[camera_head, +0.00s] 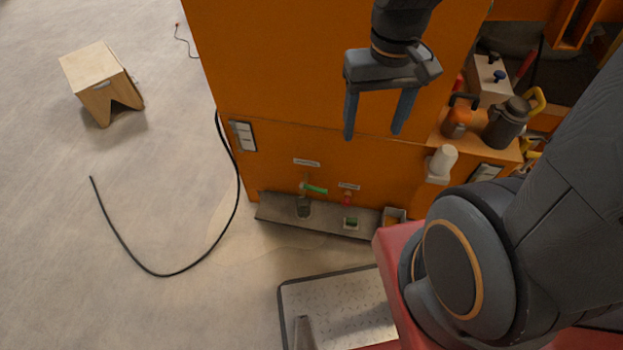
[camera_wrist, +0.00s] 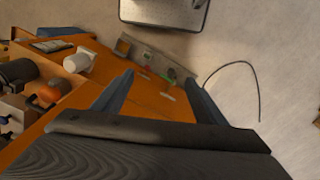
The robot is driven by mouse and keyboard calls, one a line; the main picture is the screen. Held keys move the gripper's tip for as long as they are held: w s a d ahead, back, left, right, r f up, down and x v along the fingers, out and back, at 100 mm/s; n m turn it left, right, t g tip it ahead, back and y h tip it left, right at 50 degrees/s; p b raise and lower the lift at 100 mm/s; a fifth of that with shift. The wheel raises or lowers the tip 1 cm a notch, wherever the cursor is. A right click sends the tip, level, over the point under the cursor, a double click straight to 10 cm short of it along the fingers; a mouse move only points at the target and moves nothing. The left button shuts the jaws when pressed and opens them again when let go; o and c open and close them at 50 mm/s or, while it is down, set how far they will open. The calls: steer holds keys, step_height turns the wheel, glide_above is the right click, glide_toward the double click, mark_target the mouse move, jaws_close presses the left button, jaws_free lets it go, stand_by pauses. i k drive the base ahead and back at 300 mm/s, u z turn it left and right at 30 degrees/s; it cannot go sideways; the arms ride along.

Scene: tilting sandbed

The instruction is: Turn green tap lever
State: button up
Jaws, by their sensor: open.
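The green tap lever (camera_head: 316,189) is a small green handle low on the orange panel, above a grey ledge. It also shows small in the wrist view (camera_wrist: 171,74), beyond my fingertips. A red tap (camera_head: 347,198) is just to its right in the head view. My gripper (camera_head: 373,132) is open and empty, with both fingers pointing down. In the head view it appears above the taps in the picture, apart from the lever. In the wrist view its two fingers stand wide apart.
A white cylinder (camera_head: 442,161) sticks out at the right. A black hose (camera_head: 152,272) curves over the floor. A wooden stool (camera_head: 93,66) stands at left. A grey tray (camera_head: 349,296) lies in front.

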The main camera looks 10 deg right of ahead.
mark_target(302, 186)
steer(key=u, duration=0.4)
steer(key=k, duration=1.35)
steer(key=z, duration=0.4)
